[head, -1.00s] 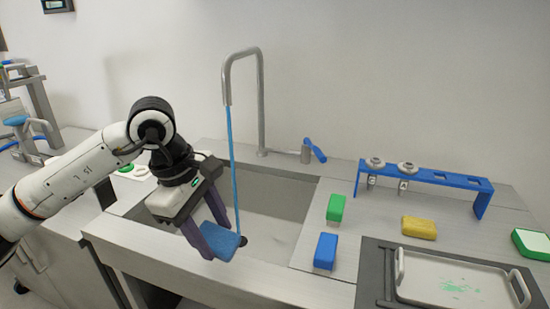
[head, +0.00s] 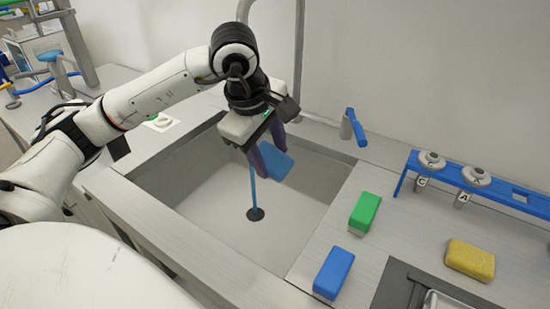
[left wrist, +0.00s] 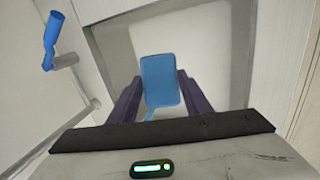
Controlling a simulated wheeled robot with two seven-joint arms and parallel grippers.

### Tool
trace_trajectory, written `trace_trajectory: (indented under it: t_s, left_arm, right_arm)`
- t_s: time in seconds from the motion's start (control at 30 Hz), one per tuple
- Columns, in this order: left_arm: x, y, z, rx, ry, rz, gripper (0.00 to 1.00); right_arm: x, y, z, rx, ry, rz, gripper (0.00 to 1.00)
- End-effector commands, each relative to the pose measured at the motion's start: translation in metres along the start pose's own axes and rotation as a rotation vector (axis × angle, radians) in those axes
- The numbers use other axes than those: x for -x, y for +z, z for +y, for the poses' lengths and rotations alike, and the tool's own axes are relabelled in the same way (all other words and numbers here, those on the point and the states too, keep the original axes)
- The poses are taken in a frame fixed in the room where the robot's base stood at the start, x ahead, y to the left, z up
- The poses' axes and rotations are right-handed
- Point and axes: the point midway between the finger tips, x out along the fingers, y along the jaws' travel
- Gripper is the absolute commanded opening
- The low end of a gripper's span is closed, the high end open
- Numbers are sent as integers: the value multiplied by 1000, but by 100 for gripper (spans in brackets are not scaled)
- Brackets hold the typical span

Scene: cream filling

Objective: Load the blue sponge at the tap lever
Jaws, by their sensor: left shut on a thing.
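My left gripper (head: 266,158) is over the sink, its purple fingers pointing down and shut on a flat blue piece (head: 277,163). In the left wrist view that piece (left wrist: 161,80) is a rounded rectangle between the fingertips; I cannot tell its material. A blue block with a pale underside (head: 334,272), like a sponge, lies on the counter right of the sink. The blue tap lever (head: 357,127) stands on the sink's back right, apart from the gripper; it also shows in the left wrist view (left wrist: 52,40). My right gripper is out of view.
The grey tap pipe (head: 299,60) rises behind the gripper. Green (head: 365,212) and yellow (head: 470,259) blocks and a blue rack (head: 510,198) occupy the right counter.

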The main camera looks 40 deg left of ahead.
Motion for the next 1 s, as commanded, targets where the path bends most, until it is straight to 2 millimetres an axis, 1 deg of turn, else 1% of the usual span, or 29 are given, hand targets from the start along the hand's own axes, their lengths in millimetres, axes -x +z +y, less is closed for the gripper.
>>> trace_trajectory:
  t_s: [0.1, 0.67, 1.0]
  left_arm:
    - [-6, -10, 6, 3, -1, 1, 27]
    - [-26, -54, 34, 3, 0, 1, 27]
    - [-37, -79, 50, 2, -1, 0, 27]
  right_arm:
    - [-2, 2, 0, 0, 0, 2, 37]
    - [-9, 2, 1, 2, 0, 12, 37]
    - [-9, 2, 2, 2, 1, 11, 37]
